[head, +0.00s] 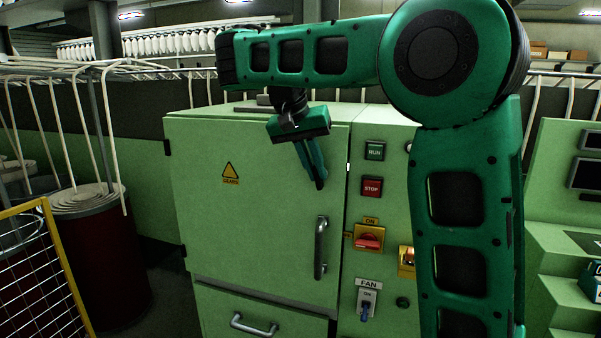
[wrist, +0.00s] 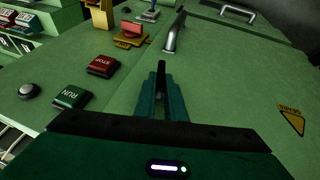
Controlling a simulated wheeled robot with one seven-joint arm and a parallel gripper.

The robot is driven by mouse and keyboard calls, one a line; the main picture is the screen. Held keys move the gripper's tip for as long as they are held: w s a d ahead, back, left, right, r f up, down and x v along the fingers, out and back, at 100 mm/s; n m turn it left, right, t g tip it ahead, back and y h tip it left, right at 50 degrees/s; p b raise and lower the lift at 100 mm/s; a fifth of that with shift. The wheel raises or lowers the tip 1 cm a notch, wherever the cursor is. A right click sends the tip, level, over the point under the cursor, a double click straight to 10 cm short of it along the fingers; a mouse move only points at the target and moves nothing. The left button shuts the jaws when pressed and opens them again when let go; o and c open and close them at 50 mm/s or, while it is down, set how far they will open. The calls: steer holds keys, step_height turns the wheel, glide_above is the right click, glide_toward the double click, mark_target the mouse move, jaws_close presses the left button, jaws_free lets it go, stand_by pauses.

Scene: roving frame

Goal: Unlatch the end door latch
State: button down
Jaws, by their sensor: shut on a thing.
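The green cabinet's door (head: 258,215) is closed, with a yellow gears warning sign on it. A grey vertical bar handle (head: 321,247) is near its right edge; it also shows beyond my fingertips in the wrist view (wrist: 173,38). My gripper (head: 319,184) points down in front of the door's upper right part, above the handle and apart from it. Its fingers (wrist: 161,78) are together on a narrow dark piece. I cannot tell whether this piece is the latch. No other latch can be made out clearly.
Right of the door, a panel carries a green RUN button (head: 374,151), a red STOP button (head: 371,187), a red-and-yellow switch (head: 369,238) and a FAN switch (head: 367,300). A drawer handle (head: 254,325) is below. A yellow-framed mesh barrier (head: 62,260) stands at left.

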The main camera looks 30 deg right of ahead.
steer(key=shift+a, duration=0.2)
stand_by(0.4)
steer(key=c, duration=1.8)
jaws_free()
steer(key=shift+f, duration=0.1)
steer(key=shift+c, duration=0.2)
